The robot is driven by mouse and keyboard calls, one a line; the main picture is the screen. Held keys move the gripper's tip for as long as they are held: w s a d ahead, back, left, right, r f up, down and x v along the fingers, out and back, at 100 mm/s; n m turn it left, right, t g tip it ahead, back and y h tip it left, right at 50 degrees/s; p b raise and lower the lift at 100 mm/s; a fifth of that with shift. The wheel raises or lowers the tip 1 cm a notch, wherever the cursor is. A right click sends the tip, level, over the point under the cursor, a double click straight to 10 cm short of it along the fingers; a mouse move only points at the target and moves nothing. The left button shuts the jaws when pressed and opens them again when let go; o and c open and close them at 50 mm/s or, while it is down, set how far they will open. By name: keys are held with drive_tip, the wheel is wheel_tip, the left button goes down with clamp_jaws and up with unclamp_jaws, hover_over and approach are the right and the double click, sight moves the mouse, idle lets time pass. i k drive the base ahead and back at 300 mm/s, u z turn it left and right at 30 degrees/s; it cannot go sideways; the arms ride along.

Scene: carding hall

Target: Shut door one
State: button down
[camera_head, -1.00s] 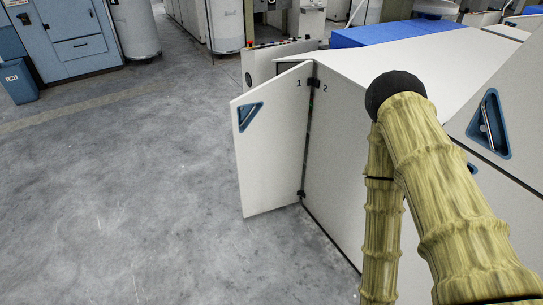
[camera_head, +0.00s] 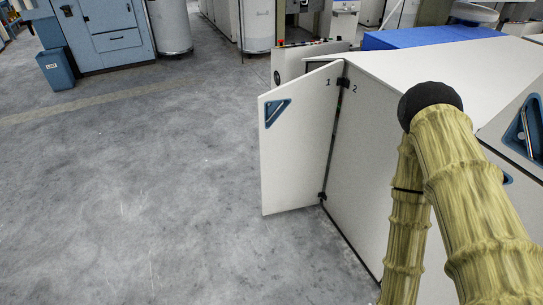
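Door one (camera_head: 295,150) is a white panel marked "1", with a blue triangular recessed handle (camera_head: 277,113) near its upper left. It stands open, swung out from the machine over the floor. Its hinges (camera_head: 343,82) are on its right edge, beside the white panel marked "2" (camera_head: 365,160). My arm, in a yellowish ribbed sleeve with a black rounded joint, is at the right, in front of panel 2 and apart from door one in the picture. My gripper is not in view.
Grey floor (camera_head: 130,190) left of and in front of the door is clear. A blue bin (camera_head: 55,70) and a blue-grey cabinet (camera_head: 105,35) stand at the back left. A blue cover (camera_head: 430,35) lies behind the white machine top (camera_head: 440,68). Another blue triangular handle (camera_head: 528,128) is at the right edge.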

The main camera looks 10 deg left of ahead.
sight(296, 118)
drive_tip(key=u, duration=0.05)
drive_tip(key=k, duration=0.45)
drive_tip(key=z, duration=0.25)
drive_tip(key=i, duration=1.3)
drive_tip(key=u, duration=0.6)
